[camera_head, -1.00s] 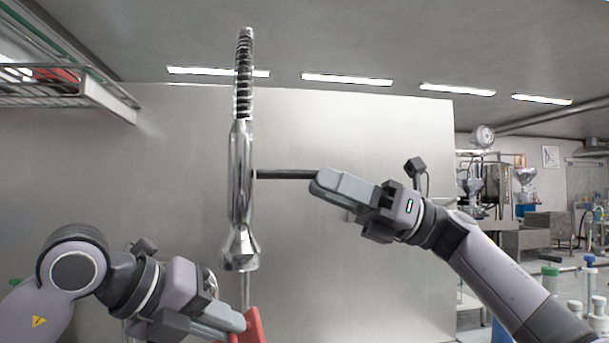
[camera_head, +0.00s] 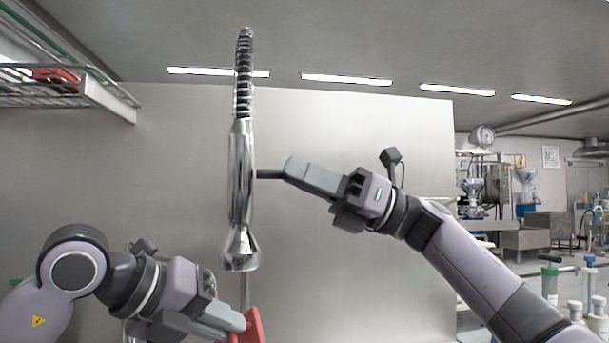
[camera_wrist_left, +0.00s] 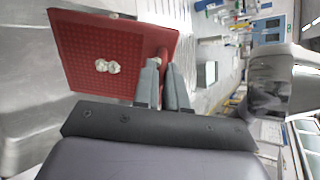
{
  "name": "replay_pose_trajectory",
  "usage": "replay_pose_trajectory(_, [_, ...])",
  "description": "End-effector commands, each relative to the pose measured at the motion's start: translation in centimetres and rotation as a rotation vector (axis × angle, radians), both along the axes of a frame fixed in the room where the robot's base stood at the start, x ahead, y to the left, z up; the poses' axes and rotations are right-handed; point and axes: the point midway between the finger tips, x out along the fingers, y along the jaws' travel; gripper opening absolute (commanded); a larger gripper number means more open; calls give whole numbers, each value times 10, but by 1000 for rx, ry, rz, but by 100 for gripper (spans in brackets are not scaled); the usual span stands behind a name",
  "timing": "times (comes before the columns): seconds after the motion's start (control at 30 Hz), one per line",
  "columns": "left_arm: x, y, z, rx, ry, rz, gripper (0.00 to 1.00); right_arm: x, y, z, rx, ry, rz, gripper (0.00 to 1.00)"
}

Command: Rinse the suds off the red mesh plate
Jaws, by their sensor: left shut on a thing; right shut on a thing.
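The red mesh plate (camera_head: 252,327) shows as a small part at the bottom of the head view, below the spray head. In the left wrist view the plate (camera_wrist_left: 90,50) is tilted, with a clump of white suds (camera_wrist_left: 108,66) near its middle and a small one at its top edge. My left gripper (camera_head: 236,321) is shut on the plate's edge. The chrome sprayer (camera_head: 241,190) hangs upright. My right gripper (camera_head: 289,169) is shut on the dark lever (camera_head: 269,174) at the sprayer's right side. A thin vertical streak shows below the spray head; I cannot tell if it is water.
A steel panel (camera_head: 350,250) stands behind the sprayer. A wire shelf (camera_head: 60,90) is at the upper left. Bottles with coloured tops (camera_head: 550,280) stand at the lower right. The space between my arms below the lever is clear.

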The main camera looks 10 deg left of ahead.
Motion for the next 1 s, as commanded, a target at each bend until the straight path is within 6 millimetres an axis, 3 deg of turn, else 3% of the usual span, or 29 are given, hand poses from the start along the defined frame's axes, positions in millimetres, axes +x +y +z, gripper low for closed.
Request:
replay_pose_trajectory(0.33, [0, 0, 1, -1, -1, 0, 0, 0, 1, -10, 128, 39, 1, 0])
replay_pose_trajectory(0.67, [0, 0, 1, -1, -1, 0, 0, 0, 1, -10, 139, 40, -1, 0])
replay_pose_trajectory(0.7, [0, 0, 1, -1, -1, 0, 0, 0, 1, -10, 139, 40, -1, 24])
replay_pose_trajectory(0.77, [0, 0, 1, -1, -1, 0, 0, 0, 1, -10, 139, 40, -1, 39])
replay_pose_trajectory(1.0, [0, 0, 1, -1, -1, 0, 0, 0, 1, -9, 138, 40, 0, 39])
